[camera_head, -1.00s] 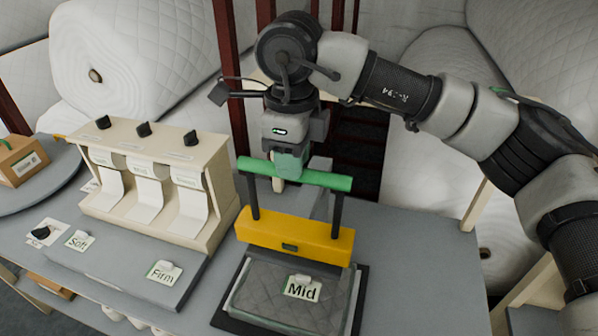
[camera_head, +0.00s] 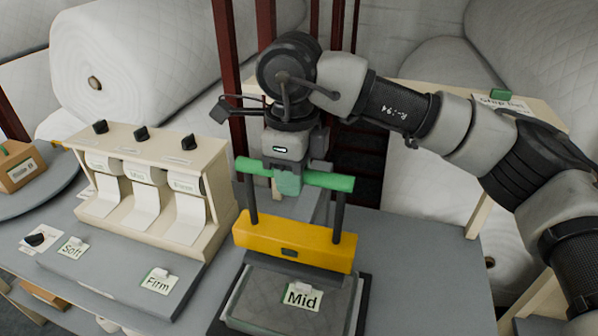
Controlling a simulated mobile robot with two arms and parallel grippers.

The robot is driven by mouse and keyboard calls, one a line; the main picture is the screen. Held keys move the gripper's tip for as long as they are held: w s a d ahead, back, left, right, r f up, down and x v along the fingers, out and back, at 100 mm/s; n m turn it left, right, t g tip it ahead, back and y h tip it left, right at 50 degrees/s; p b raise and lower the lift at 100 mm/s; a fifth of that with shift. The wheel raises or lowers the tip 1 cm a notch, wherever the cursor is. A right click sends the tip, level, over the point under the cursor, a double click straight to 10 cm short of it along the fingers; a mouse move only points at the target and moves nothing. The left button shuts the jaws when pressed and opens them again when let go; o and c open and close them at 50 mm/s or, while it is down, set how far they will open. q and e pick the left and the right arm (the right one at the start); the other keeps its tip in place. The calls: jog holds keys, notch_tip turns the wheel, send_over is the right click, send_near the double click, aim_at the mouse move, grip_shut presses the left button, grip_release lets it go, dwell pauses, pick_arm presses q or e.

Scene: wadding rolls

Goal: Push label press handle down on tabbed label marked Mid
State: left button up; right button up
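The label press has a green handle bar (camera_head: 325,179) on two dark posts above a yellow press block (camera_head: 292,241). Under and in front of the block lies a grey quilted pad (camera_head: 260,298) in a dark-edged base. The tabbed label marked Mid (camera_head: 302,297) lies on the pad, in front of the yellow block. My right gripper (camera_head: 288,180) points down at the middle of the green handle, with its fingers at the bar. The fingers are partly hidden, and I cannot tell how tightly they close on it. My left gripper is not in view.
A cream label dispenser (camera_head: 150,190) with several white strips stands to the left. Labels marked Soft (camera_head: 73,247) and Firm (camera_head: 159,282) lie on a grey plate before it. White quilted rolls (camera_head: 130,60) stand behind. Grey tabletop right of the press is clear.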

jog(key=shift+f+b, duration=4)
jog(key=shift+f, duration=1.15)
jog(key=shift+f+b, duration=0.25)
jog(key=shift+b, duration=0.15)
jog(key=shift+s+f+b, duration=0.25)
jog(key=shift+f+b, duration=0.5)
jog(key=shift+f, duration=0.25)
jog(key=shift+s, duration=0.1)
jog(key=shift+w+r+p, duration=0.2)
jog(key=shift+r+p, duration=0.45)
jog(key=shift+r, duration=0.4)
notch_tip(320, 180, up, 10)
jog(key=p, duration=0.5)
jog(key=shift+w+f, duration=0.1)
jog(key=shift+w, duration=0.05)
notch_tip(320, 180, up, 5)
jog(key=p, duration=0.4)
send_over(293, 235)
jog(key=shift+w, duration=0.35)
